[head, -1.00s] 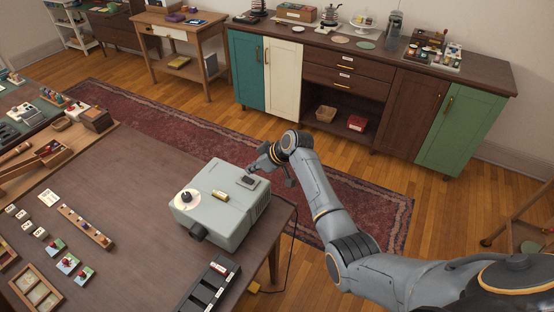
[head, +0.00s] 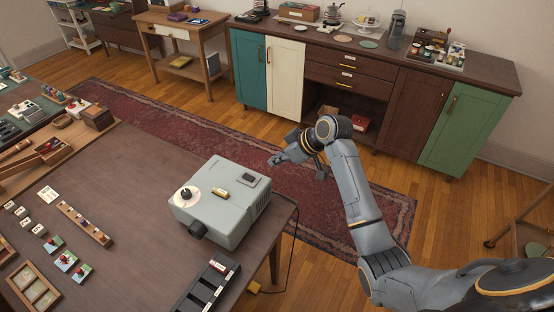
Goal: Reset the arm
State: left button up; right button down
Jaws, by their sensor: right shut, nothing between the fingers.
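My right arm comes in from the lower right and bends at a raised elbow. My right gripper (head: 275,160) hangs beyond the far right corner of the grey projector (head: 223,207), apart from it. It points left, and it is shut and empty. The projector stands on the dark brown table (head: 130,190), with a round white dial, a yellow-labelled piece and a dark button block on its top. My left gripper is not in the picture.
A black tray (head: 207,285) lies at the table's front right edge. Small cards and wooden trays fill the table's left side. A long sideboard (head: 400,75) stands at the back. A red rug (head: 180,130) covers the floor between, with free room above it.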

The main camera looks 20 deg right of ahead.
jog(key=shift+f, duration=0.1)
jog(key=s+d+f+m+g+h+b, duration=0.15)
jog(key=s+f, duration=0.45)
jog(key=f, duration=0.7)
jog(key=s+a+f+m+h, duration=0.15)
jog(key=s+f, duration=0.45)
jog(key=f, duration=0.6)
jog(key=s+d+f+m+g+h+b, duration=0.15)
jog(key=s+f, duration=0.45)
jog(key=f, duration=0.7)
jog(key=s+f, duration=0.6)
jog(key=s, duration=0.5)
jog(key=s+a+f+g+b, duration=0.1)
jog(key=s+f, duration=0.4)
jog(key=s, duration=0.7)
jog(key=s+a+f+g+b, duration=0.1)
jog(key=s+f, duration=0.5)
jog(key=s, duration=0.6)
jog(key=shift+s+f+m, duration=0.15)
jog(key=shift+f+m, duration=0.15)
jog(key=shift+m, duration=0.05)
